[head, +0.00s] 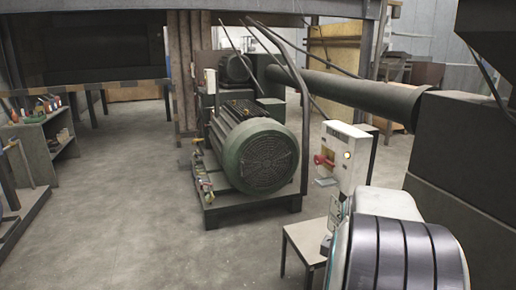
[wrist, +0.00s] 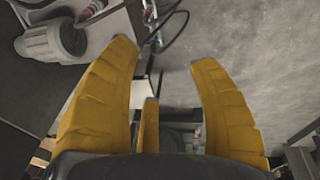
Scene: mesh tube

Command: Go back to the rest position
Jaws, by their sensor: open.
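In the wrist view my gripper (wrist: 163,52) shows two yellow ribbed fingers spread well apart. Nothing is held between them. A third, shorter yellow part stands between them near the base. Bare grey floor and a thin dark cable show beyond the fingertips. I cannot make out my gripper in the head view.
A large green motor (head: 262,158) stands mid-room. A white control box (head: 344,158) with a red knob is to its right, above a small table (head: 307,243). Shelves (head: 46,140) stand left. Open floor (head: 130,225) lies front left. A grey cylindrical part (wrist: 45,42) is near the left finger.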

